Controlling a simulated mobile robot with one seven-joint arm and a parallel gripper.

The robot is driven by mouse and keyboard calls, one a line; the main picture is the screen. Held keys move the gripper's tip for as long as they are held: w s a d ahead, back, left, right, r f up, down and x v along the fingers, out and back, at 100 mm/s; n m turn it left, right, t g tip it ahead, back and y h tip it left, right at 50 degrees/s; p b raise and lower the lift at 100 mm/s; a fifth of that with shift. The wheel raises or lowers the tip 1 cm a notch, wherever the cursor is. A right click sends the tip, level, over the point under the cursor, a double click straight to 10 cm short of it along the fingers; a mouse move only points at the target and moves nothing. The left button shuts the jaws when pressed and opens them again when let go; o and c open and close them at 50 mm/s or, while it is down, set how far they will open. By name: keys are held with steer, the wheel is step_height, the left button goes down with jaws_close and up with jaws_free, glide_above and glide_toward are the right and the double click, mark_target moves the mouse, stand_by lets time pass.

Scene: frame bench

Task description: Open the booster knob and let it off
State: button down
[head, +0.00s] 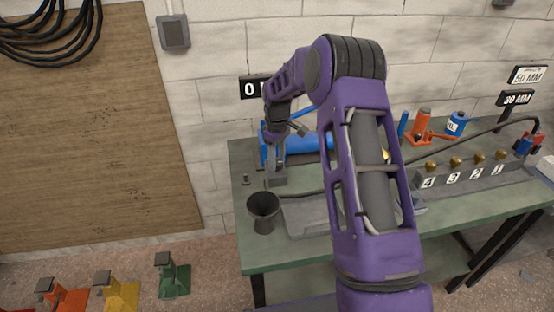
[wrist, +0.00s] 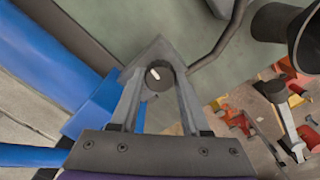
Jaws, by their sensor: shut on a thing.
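The booster knob (wrist: 158,76) is a dark round knob with a white mark on its face. In the wrist view it sits between the two grey fingers of my gripper (wrist: 160,70), which are shut on it. The white mark is slanted. In the head view my gripper (head: 278,165) points down at a grey block (head: 277,182) at the left part of the bench, and the knob itself is hidden there. A blue cylinder (head: 312,142) lies behind the gripper, and its blue body also shows in the wrist view (wrist: 45,60).
A dark cup (head: 264,209) stands left of my arm on the green bench (head: 255,255). A grey block with numbered brass fittings (head: 470,175), an orange jack (head: 421,125) and a blue bottle (head: 456,123) stand at right. A dark hose crosses the bench. Coloured jacks (head: 173,278) stand on the floor.

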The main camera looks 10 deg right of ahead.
mark_target(277, 162)
steer(key=shift+c, duration=1.9)
jaws_free()
steer(key=shift+r, duration=0.1)
step_height(277, 162, up, 17)
steer(key=shift+r+p, duration=0.15)
steer(key=shift+p, duration=0.2)
